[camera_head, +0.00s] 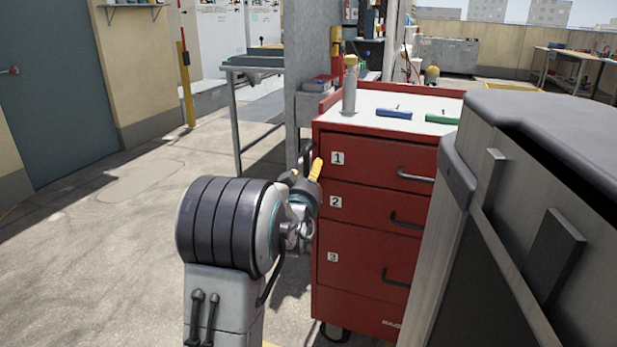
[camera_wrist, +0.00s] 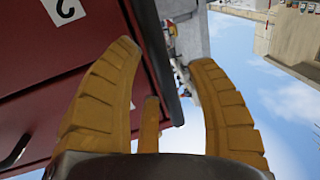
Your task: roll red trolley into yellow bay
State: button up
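The red trolley (camera_head: 360,270) stands close in front on the right, with numbered drawers 1, 2 and 3 and a white top. My gripper (camera_head: 316,170) is at the trolley's left edge, near the top drawer. In the wrist view its yellow fingers (camera_wrist: 165,75) are spread apart. A dark bar (camera_wrist: 152,45), apparently a handle on the trolley's side, runs between them; I cannot tell whether they touch it.
A grey condenser-like cabinet (camera_head: 480,250) blocks the near right. A spray bottle (camera_head: 350,88), a blue tool (camera_head: 394,113) and a green tool (camera_head: 441,118) are on the trolley's top. A grey post (camera_head: 308,70) and metal table (camera_head: 240,90) stand behind. Left floor is clear.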

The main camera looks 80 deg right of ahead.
grip_shut()
dwell(0.3)
